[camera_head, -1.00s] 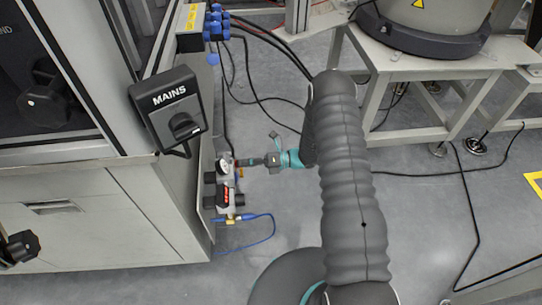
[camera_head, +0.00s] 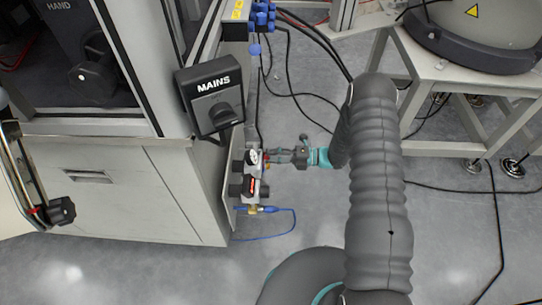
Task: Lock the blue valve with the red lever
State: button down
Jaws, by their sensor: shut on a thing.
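The valve unit (camera_head: 250,187) is a small grey, black and red assembly on the side of the cabinet, left of centre. A blue fitting with a thin blue hose (camera_head: 283,211) comes out at its lower end. My gripper (camera_head: 272,156) reaches in from the right, roughly level, with its fingertips at the upper right of the unit. The fingers are shut at a small red and yellow spot there, which looks like the red lever. The fingers hide most of it. The blue valve's body and the lever's angle are too small to tell.
A black MAINS switch box (camera_head: 210,95) hangs on the cabinet corner above the valve unit. Blue connectors (camera_head: 263,18) with black cables are farther back. A white stand (camera_head: 480,85) with a grey drum is at upper right. Open floor lies below my arm.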

jog(key=shift+a, duration=0.1)
jog(key=c, duration=0.8)
grip_release()
jog(key=shift+a, duration=0.1)
jog(key=shift+d, duration=0.35)
jog(key=d, duration=1.1)
jog(key=shift+w+d, duration=0.3)
jog(key=shift+d, duration=0.05)
